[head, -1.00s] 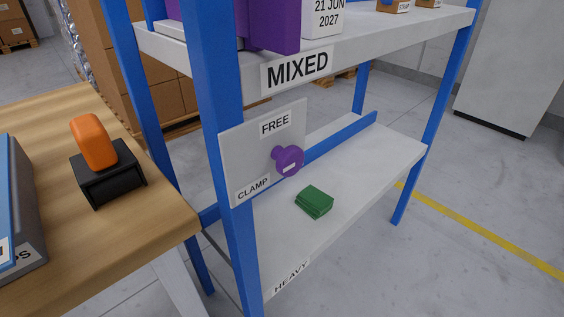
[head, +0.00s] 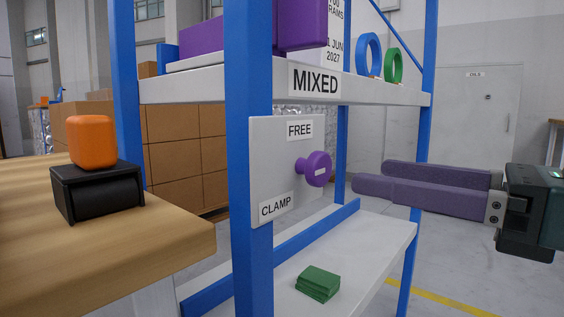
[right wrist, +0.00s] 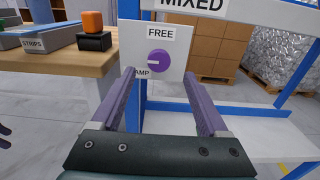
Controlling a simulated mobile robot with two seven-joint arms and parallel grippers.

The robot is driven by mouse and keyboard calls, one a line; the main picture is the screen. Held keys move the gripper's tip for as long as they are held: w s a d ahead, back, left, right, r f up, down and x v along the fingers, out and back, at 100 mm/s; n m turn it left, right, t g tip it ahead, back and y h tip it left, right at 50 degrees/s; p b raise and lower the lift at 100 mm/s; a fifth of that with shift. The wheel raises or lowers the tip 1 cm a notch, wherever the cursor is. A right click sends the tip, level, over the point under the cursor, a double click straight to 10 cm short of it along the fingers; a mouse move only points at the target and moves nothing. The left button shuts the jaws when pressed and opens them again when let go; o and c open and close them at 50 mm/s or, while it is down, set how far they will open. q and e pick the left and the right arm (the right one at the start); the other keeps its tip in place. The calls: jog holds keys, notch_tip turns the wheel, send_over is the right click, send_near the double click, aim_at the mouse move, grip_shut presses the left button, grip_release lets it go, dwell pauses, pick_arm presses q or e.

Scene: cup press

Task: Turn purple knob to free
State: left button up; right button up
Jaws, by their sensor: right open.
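The purple knob (head: 317,169) sticks out from a grey panel (head: 284,172) on the blue shelf post. The panel has a FREE label (head: 299,129) at the top and a CLAMP label (head: 276,205) at the lower left. In the right wrist view the knob (right wrist: 159,62) has a pale mark on its left part, towards the CLAMP label, partly hidden by a finger. My right gripper (head: 370,177) is open and empty, with its long purple fingers pointing at the knob from the right. It is apart from the knob. My left gripper does not show in the head view.
A MIXED shelf (head: 376,92) lies above the panel. A green block (head: 317,284) sits on the lower shelf. A wooden table (head: 130,236) at the left carries a black block (head: 98,192) with an orange top (head: 93,141).

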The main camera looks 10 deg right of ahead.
aim_at(324, 166)
jog(key=p+x, duration=0.1)
jog(key=x, duration=0.4)
jog(key=shift+r, duration=0.15)
jog(key=shift+w+a+p, duration=0.3)
jog(key=shift+w+a, duration=0.1)
jog(key=shift+a, duration=0.05)
jog(key=shift+c, duration=0.3)
grip_shut()
